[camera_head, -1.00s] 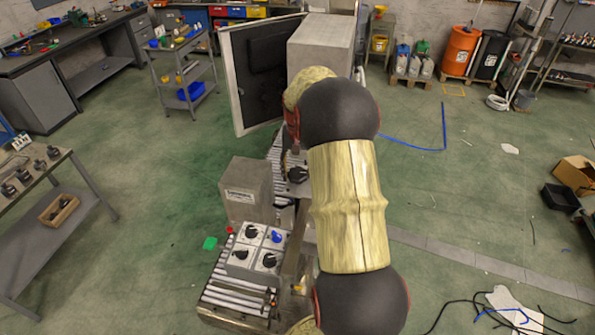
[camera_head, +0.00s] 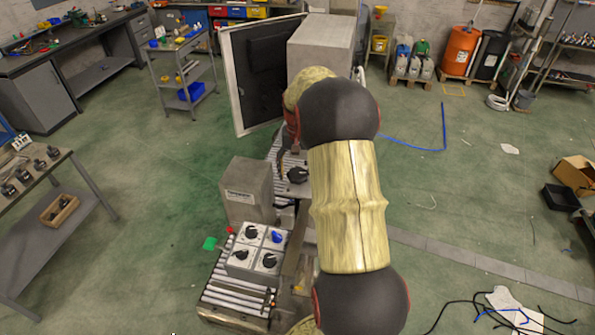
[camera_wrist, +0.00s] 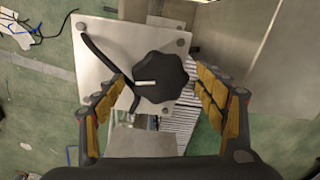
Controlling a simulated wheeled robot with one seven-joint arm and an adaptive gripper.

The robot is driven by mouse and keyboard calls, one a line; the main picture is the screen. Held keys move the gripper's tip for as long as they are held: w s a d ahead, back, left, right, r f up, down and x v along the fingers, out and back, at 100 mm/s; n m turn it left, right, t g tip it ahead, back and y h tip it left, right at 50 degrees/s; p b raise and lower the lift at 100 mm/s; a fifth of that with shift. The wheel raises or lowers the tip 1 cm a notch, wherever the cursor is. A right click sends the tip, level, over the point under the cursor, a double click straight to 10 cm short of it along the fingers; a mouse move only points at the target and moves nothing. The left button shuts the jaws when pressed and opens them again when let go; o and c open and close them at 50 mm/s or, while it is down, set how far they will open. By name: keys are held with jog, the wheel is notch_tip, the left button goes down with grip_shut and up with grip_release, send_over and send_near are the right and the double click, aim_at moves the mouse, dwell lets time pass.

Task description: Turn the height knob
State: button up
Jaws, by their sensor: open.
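A black lobed knob (camera_wrist: 161,78) with a white mark on its face sits on a grey metal plate (camera_wrist: 97,65) in the wrist view. A curved black bar (camera_wrist: 97,52) lies beside it on the left. My gripper (camera_wrist: 160,76) is open, with one padded finger on each side of the knob; I cannot tell whether either touches it. In the head view a large black knob (camera_head: 297,175) shows on the machine beside my arm, which hides my gripper there. No label tells which knob is the height knob.
A grey block (camera_head: 246,192) and an open cabinet door (camera_head: 262,75) stand nearby.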

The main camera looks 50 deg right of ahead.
aim_at(297, 171)
notch_tip(297, 171, up, 12)
dwell(0.6)
dwell(0.5)
jog(key=s+a+f+n+t+b, duration=0.2)
jog(key=s+a+f+n+b, duration=0.1)
jog(key=a, duration=1)
jog(key=s+a+f+n+t+b, duration=0.1)
jog(key=s+a+f+n+b, duration=0.2)
jog(key=a, duration=1)
jog(key=s+a+f+n+t+b, duration=0.2)
jog(key=s+a+f+n+b, duration=0.2)
jog(key=s+a+b, duration=0.7)
notch_tip(297, 171, down, 2)
jog(key=shift+a+f+t+b, duration=0.2)
jog(key=shift+a+t+b, duration=0.1)
jog(key=shift+a+b, duration=0.5)
